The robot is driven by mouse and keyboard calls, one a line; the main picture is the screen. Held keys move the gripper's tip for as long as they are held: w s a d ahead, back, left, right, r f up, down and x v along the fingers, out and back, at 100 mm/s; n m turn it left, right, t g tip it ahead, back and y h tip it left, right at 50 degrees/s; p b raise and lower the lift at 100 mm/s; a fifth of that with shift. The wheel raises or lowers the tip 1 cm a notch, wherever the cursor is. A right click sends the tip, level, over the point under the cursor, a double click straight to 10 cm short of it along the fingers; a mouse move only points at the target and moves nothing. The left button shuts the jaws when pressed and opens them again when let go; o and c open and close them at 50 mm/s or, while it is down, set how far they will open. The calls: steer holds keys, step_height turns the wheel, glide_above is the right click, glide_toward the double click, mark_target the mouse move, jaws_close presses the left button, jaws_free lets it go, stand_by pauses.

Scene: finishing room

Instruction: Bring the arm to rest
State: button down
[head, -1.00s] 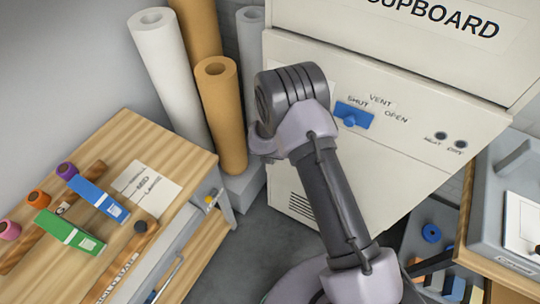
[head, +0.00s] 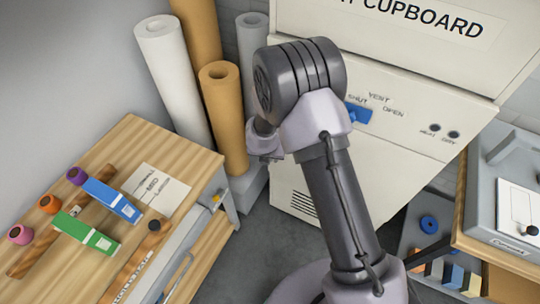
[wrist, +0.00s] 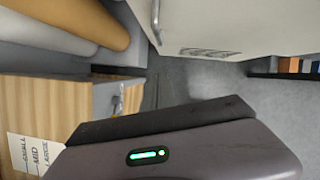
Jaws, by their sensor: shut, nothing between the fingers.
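My arm stands folded upright in the middle of the head view, its rounded elbow in front of the cupboard (head: 400,170). My gripper shows in the wrist view (wrist: 165,120) as a dark grey body with a lit green strip, and it is shut with nothing held. In the head view the arm's end is mostly hidden behind the thick upper link. The gripper is clear of the workbench (head: 120,135) and of the cupboard front in the wrist view.
Paper rolls (head: 222,110) stand left of the arm. The bench holds a blue block (head: 110,198), a green block (head: 88,232) and a size card (head: 155,190). A blue switch handle (head: 358,114) is partly behind the arm. A grey case (head: 490,190) stands at right.

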step_height(320, 180, up, 16)
steer(key=w+a+n+t+y+b, duration=0.2)
steer(key=n+y+b, duration=0.2)
steer(key=n, duration=0.6)
steer(key=s+r+n+y+b, duration=0.1)
steer(key=s+r+n+b, duration=0.1)
steer(key=s+r+n, duration=0.4)
steer(key=s+d+r+n+b, duration=0.1)
steer(key=s+d+n, duration=0.2)
steer(key=s+n, duration=0.3)
steer(key=s+d+r+n+h+b, duration=0.1)
steer(key=s+d+n, duration=0.3)
steer(key=s, duration=0.6)
steer(key=s+d+r+n+h+b, duration=0.1)
steer(key=s+d+n+b, duration=0.1)
steer(key=s+d+n, duration=0.2)
steer(key=s+n, duration=0.3)
steer(key=s, duration=0.1)
steer(key=shift+d+n+g+b, duration=0.2)
steer(key=shift+n+g+b, duration=0.1)
steer(key=shift+n+b, duration=0.1)
steer(key=shift+r, duration=0.1)
